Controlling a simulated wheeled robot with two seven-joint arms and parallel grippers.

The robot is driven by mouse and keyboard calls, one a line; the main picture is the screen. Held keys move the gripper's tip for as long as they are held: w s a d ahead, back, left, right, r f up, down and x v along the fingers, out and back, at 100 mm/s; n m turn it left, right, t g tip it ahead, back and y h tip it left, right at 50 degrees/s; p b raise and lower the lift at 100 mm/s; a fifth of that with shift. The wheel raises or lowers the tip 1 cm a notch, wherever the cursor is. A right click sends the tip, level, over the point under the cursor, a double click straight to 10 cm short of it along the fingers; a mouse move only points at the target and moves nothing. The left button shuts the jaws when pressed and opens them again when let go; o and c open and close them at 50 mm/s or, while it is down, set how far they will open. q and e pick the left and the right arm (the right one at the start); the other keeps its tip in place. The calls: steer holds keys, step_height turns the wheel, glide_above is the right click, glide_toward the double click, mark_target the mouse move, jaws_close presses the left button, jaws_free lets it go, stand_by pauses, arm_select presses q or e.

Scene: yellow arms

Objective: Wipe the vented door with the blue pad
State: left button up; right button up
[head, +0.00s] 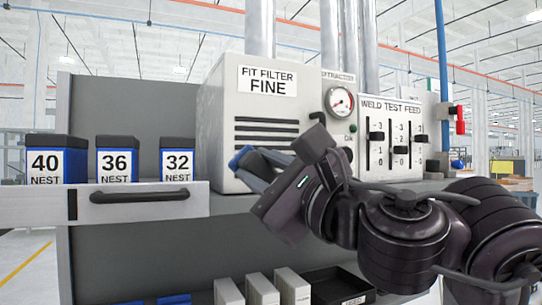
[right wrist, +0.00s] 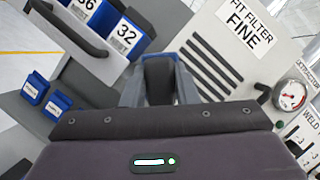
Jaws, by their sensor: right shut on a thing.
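The vented door is the pale front of a cabinet (head: 225,110) with dark slots and a "FIT FILTER FINE" label. It also shows in the right wrist view (right wrist: 190,42). My right gripper (head: 258,168) is in front of the door's lower part, below the slots. It is shut on the blue pad (head: 240,156), of which a blue edge shows at the fingertips. In the right wrist view, a dark block sits between the fingers of my right gripper (right wrist: 158,85). Whether the pad touches the door I cannot tell. My left gripper is out of view.
Boxes labelled 40 (head: 45,162), 36 (head: 117,162) and 32 (head: 177,162) stand left, behind a drawer front with a dark handle (head: 140,196). A gauge (head: 341,101) and a slider panel (head: 390,110) are right of the door. White boxes (head: 262,288) stand on a lower shelf.

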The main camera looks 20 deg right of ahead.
steer(key=shift+w+d+f+b, duration=0.1)
steer(key=shift+w+f+b, duration=0.05)
steer(key=shift+w+b, duration=0.3)
steer(key=w+b, duration=0.1)
steer(key=w, duration=0.3)
steer(key=shift+a, duration=0.2)
steer(key=shift+w+d+b, duration=0.1)
steer(key=shift+w+b, duration=0.3)
steer(key=shift+w, duration=0.05)
steer(key=shift+w+b, duration=0.45)
steer(key=shift+w, duration=0.65)
